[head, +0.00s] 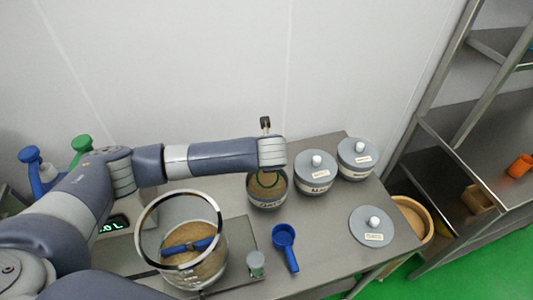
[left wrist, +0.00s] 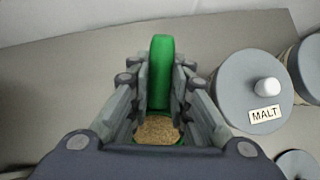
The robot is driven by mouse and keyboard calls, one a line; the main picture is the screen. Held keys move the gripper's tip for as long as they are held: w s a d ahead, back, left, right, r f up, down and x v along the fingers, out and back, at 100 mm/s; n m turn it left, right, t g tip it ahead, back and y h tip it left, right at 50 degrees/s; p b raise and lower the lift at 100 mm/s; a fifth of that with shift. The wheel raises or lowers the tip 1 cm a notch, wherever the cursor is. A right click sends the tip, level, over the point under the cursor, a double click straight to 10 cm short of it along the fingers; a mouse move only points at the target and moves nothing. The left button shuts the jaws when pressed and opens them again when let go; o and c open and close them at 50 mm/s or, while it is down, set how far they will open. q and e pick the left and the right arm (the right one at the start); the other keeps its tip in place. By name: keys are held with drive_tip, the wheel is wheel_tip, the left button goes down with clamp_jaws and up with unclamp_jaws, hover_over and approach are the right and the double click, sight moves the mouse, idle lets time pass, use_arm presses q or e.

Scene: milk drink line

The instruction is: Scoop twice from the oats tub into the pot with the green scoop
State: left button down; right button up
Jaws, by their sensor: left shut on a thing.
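My left gripper (head: 268,172) points down over an open tub of brown, grainy oats (head: 255,203). It is shut on the green scoop, whose handle (left wrist: 160,72) stands between the fingers in the left wrist view. The scoop's green rim shows low between the fingers with brown grain inside it; in the head view a green arc (head: 268,184) shows at the tub's mouth. I cannot tell how deep the scoop sits. The pot (head: 222,262) stands at front left with brown grain and a blue bar across it. My right gripper is not in view.
A blue scoop (head: 284,238) lies between pot and lid. A loose grey lid (head: 361,236) lies at right. Two lidded tubs (head: 315,184) (head: 357,165) stand right of the open tub; one reads MALT (left wrist: 250,90). A small grey-green container (head: 255,268) stands beside the pot.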

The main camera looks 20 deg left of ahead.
use_arm(q)
drive_tip(key=shift+r+g+p, duration=0.6)
drive_tip(key=shift+r+p, duration=0.1)
drive_tip(key=shift+p, duration=1.15)
drive_tip(key=shift+r+g+h+p, duration=0.4)
drive_tip(key=shift+g+h+p, duration=0.1)
drive_tip(key=shift+g+p, duration=0.3)
drive_tip(key=shift+w, duration=0.1)
wheel_tip(320, 180, up, 2)
drive_tip(key=g, duration=0.1)
drive_tip(key=g+h, duration=0.1)
drive_tip(key=g, duration=0.2)
drive_tip(key=shift+r+h, duration=0.25)
drive_tip(key=shift+h, duration=0.05)
drive_tip(key=shift+r+g, duration=0.15)
drive_tip(key=shift+g, duration=0.15)
drive_tip(key=shift+d, duration=0.1)
